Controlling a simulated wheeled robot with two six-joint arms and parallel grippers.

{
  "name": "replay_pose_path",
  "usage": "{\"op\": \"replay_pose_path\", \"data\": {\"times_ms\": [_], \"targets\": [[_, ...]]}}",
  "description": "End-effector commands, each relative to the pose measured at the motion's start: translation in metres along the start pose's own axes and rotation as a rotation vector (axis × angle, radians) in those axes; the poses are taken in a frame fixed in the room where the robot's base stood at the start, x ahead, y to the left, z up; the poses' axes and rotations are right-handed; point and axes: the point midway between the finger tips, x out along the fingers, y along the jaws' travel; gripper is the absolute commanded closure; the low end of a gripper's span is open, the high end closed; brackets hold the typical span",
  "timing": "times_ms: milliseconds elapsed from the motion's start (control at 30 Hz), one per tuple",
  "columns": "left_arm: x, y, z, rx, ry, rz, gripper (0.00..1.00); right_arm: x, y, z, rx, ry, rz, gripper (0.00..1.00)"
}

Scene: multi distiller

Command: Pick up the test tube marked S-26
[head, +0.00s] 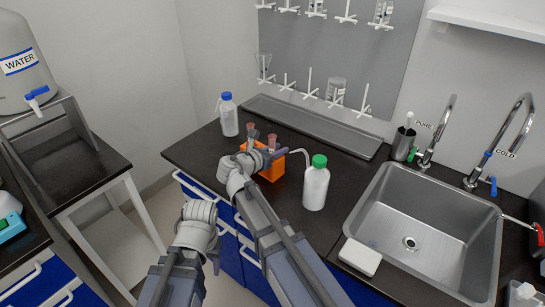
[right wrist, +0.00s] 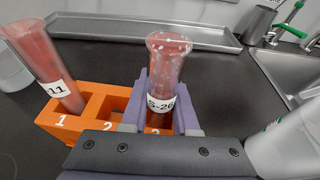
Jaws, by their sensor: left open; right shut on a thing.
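The test tube marked S-26 (right wrist: 168,70) holds red contents and stands in slot 3 of the orange rack (right wrist: 103,103). The rack (head: 272,171) stands on the dark counter in the head view, where the tube's top (head: 272,141) shows. My right gripper (right wrist: 160,112) is shut on this tube, a purple finger on each side of it. The gripper also shows at the rack in the head view (head: 270,154). My left gripper (head: 214,262) is open and empty, low in front of the counter; its fingers are mostly hidden.
Another red tube (right wrist: 40,55), label ending in 11, leans in slot 1; slot 2 is empty. A green-capped bottle (head: 316,186) stands close right of the rack, a blue-capped bottle (head: 228,117) behind left. A sink (head: 425,230) lies right, a metal tray (head: 310,124) behind.

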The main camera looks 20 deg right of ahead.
Motion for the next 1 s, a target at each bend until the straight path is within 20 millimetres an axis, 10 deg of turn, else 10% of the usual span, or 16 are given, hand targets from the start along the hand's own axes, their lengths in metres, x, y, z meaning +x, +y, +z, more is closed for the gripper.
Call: {"op": "replay_pose_path", "data": {"times_ms": [467, 1000], "targets": [[-0.009, -0.001, 0.001, 0.000, 0.000, 0.000, 0.50, -0.003, 0.000, 0.009, 0.000, 0.000, 0.000, 1.00], [-0.081, -0.008, 0.005, -0.001, 0.000, 0.000, 0.50, -0.024, 0.000, 0.078, 0.000, 0.000, 0.000, 1.00]]}}
